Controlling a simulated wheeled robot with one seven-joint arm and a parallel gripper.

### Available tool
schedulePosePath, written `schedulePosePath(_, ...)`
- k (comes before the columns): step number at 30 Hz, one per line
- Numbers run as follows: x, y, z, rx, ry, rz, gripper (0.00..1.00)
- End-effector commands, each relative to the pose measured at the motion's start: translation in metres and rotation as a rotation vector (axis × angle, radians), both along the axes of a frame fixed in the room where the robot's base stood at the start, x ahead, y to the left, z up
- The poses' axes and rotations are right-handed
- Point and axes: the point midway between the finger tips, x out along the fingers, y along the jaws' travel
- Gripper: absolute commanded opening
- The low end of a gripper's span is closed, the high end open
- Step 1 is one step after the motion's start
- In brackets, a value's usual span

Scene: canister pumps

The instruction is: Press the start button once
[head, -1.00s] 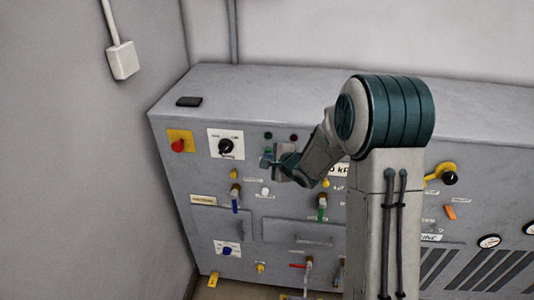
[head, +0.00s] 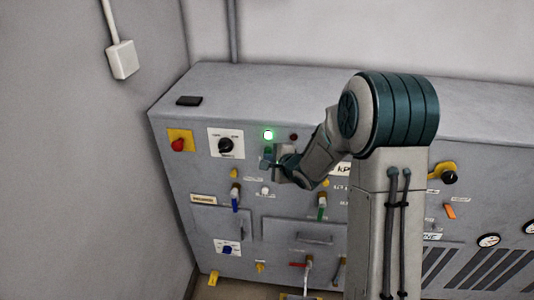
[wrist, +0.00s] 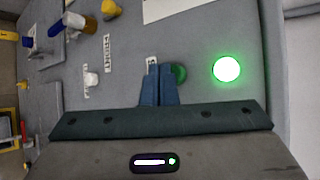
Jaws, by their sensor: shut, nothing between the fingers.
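The green start button (wrist: 179,73) is on the front of the grey cabinet, partly covered by my fingertips in the wrist view. My gripper (wrist: 160,69) is shut and empty, with its tips at the button's edge; I cannot tell whether they touch it. In the head view my gripper (head: 266,161) is at the panel just below a green lamp (head: 268,135), and the button is mostly hidden there. The lamp glows bright green, and it also shows in the wrist view (wrist: 227,69).
A dark red lamp (head: 293,137) is right of the green one. A rotary selector (head: 226,146) and a red stop button on yellow (head: 178,145) are to the left. Blue-handled (head: 235,200) and green-handled (head: 321,208) valves stick out below.

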Motion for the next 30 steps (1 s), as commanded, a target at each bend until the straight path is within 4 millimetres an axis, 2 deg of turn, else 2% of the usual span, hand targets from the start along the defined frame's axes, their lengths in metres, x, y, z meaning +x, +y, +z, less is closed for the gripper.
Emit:
schedulePosePath(14,-0.008,0.002,0.0,-0.001,0.0,0.002,0.0)
schedulePosePath(30,-0.054,0.011,-0.001,-0.001,0.0,0.002,0.0)
